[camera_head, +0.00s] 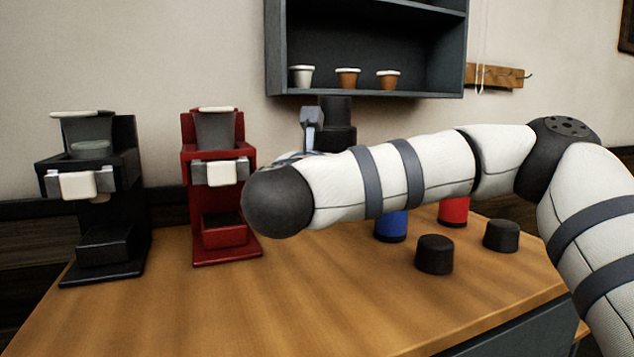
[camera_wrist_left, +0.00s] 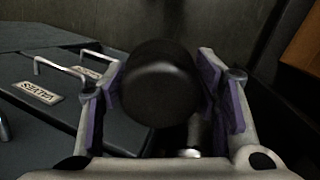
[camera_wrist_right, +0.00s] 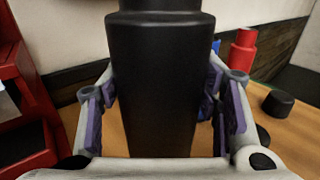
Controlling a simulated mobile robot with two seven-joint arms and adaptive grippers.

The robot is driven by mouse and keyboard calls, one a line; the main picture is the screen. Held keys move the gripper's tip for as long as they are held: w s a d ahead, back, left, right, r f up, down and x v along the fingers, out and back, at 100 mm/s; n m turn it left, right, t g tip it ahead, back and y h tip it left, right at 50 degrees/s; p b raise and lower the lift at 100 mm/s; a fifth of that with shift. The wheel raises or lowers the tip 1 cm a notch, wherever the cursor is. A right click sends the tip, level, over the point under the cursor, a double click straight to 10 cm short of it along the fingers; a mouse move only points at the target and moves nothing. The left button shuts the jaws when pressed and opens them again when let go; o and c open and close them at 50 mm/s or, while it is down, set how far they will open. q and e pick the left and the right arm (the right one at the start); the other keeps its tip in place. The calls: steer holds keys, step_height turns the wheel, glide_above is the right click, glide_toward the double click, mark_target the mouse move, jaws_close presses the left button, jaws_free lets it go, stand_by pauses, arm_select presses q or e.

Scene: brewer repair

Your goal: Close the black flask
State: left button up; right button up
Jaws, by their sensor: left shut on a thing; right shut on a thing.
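The black flask (camera_wrist_right: 152,85) stands upright between the fingers of my right gripper (camera_wrist_right: 160,105), which is shut on it. In the head view the flask's narrower upper part (camera_head: 336,120) shows above my right arm, which hides its lower part. Its mouth cannot be made out. My left gripper (camera_wrist_left: 165,92) is shut on a dark, rounded, cap-like piece (camera_wrist_left: 160,85), seen end-on in the left wrist view. The left gripper is outside the head view, away from the flask.
Blue (camera_head: 391,226) and red (camera_head: 454,211) flasks stand on the wooden table (camera_head: 330,300), with two black caps (camera_head: 434,254) (camera_head: 501,235) in front. Black (camera_head: 110,250) and red (camera_head: 225,232) brewers stand left. A shelf (camera_head: 420,92) holds cups. Labelled drawers (camera_wrist_left: 50,110) flank the left gripper.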

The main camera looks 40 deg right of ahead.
mark_target(352, 147)
steer(key=s, duration=0.1)
steer(key=s+r, duration=0.1)
steer(key=s, duration=0.1)
steer(key=s+r, duration=0.1)
steer(key=shift+s+a+r+p, duration=0.2)
steer(key=shift+s+a+p, duration=0.1)
steer(key=shift+a, duration=0.1)
steer(key=shift+s, duration=0.5)
steer(key=o, duration=1.1)
steer(key=c, duration=1.2)
